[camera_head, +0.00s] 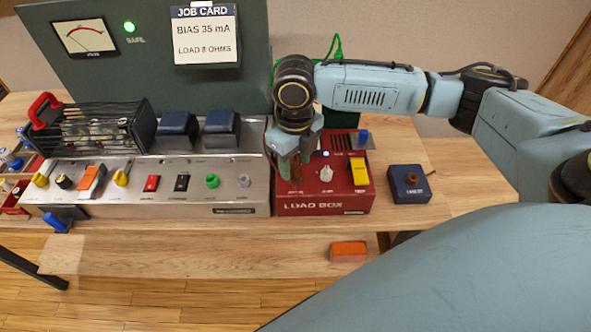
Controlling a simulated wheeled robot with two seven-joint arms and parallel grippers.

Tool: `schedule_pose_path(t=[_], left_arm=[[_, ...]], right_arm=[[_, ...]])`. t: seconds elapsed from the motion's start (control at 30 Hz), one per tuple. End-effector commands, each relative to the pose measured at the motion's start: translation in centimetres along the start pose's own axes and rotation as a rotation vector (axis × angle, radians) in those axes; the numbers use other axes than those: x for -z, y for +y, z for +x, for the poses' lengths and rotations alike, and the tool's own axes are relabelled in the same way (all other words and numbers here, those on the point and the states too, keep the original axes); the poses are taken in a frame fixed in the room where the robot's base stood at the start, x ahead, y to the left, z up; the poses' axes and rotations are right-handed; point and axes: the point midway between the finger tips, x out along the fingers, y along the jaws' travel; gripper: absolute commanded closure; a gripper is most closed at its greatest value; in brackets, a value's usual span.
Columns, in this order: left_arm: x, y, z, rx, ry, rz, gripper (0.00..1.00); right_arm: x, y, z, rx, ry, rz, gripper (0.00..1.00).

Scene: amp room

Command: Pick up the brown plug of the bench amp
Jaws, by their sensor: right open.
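The bench amp (140,196) is a silver chassis with a row of coloured plugs, switches and knobs on its sloped front, left of centre in the head view. I cannot make out a clearly brown plug on it; one may be hidden or too small to tell. My right gripper (291,178) points down over the left part of the red load box (345,202), just right of the amp's right end. Its jaws are open. Whether anything stands between the fingertips is not clear. My left gripper is not in view.
A black cage with a red handle (42,103) and two dark blue blocks (177,124) top the amp. A blue box (410,190) stands right of the load box. An orange block (348,248) lies on the lower front ledge. A job card (205,35) hangs behind.

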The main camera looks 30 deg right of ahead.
Motion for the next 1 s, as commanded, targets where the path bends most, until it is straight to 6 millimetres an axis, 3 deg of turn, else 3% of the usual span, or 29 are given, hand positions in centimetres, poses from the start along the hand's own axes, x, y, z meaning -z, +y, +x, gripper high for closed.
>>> schedule_pose_path(t=[0.1,0.3,0.67,1.0], left_arm=[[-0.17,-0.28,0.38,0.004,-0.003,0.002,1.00],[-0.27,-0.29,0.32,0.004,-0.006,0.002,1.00],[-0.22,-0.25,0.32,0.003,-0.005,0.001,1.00],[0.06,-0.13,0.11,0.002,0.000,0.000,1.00]], right_arm=[[0.07,-0.04,1.47,0.001,0.001,0.000,0.55],[0.03,-0.03,1.48,0.001,-0.001,0.000,0.55],[0.03,-0.04,1.44,0.001,-0.001,0.000,1.00],[-0.04,-0.05,0.61,0.001,-0.003,0.001,1.00]])
